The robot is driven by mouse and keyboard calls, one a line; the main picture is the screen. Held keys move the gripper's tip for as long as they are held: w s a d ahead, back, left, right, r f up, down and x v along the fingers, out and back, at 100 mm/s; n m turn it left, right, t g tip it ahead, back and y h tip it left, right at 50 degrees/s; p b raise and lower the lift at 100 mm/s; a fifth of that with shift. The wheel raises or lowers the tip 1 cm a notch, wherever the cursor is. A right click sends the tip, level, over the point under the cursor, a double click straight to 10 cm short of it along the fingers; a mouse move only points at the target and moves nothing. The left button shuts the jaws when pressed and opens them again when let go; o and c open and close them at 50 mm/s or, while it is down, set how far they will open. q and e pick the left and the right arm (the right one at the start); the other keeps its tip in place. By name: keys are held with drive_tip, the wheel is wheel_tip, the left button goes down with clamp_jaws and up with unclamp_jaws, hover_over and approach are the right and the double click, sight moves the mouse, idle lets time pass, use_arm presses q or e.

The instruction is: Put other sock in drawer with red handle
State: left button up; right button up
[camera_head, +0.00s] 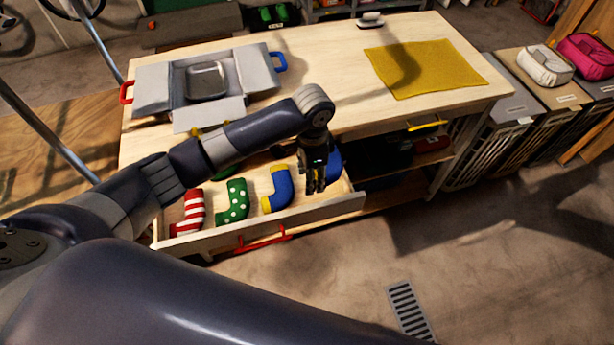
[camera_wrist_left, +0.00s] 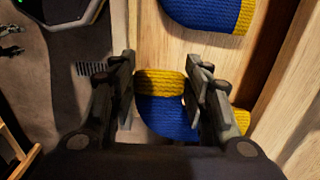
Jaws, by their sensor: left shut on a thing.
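The drawer (camera_head: 318,209) with the red handle (camera_head: 262,240) is pulled open below the tabletop. A red-and-white striped sock (camera_head: 190,212), a green dotted sock (camera_head: 236,203) and a blue sock with yellow trim (camera_head: 280,188) lie in it. My left gripper (camera_head: 316,186) points down at the drawer's right end. It is shut on another blue sock with yellow trim (camera_wrist_left: 160,108), which shows between the fingers in the wrist view. The fingers partly hide this sock, and I cannot tell whether it touches the drawer floor. My right gripper is not in view.
A grey open box (camera_head: 155,88) with red and blue handles stands on the wooden table. A yellow cloth (camera_head: 425,68) lies at the table's right. An open shelf (camera_head: 400,185) is right of the drawer. Hampers (camera_head: 490,130) stand farther right. The front floor is clear around a drain grate (camera_head: 408,308).

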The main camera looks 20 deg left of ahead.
use_arm(q)
drive_tip(key=shift+w+a, duration=0.2)
drive_tip(key=shift+a, duration=0.15)
drive_tip(key=f, duration=0.1)
drive_tip(key=f+p, duration=0.1)
drive_tip(key=f, duration=0.1)
drive_tip(key=shift+a, duration=0.3)
drive_tip(key=shift+w+f, duration=0.1)
drive_tip(key=shift+f, duration=0.15)
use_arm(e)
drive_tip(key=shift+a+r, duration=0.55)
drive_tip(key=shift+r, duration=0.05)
use_arm(q)
drive_tip(key=shift+f, duration=0.1)
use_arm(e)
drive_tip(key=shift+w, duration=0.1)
use_arm(q)
drive_tip(key=shift+f, duration=0.6)
drive_tip(key=o, duration=1)
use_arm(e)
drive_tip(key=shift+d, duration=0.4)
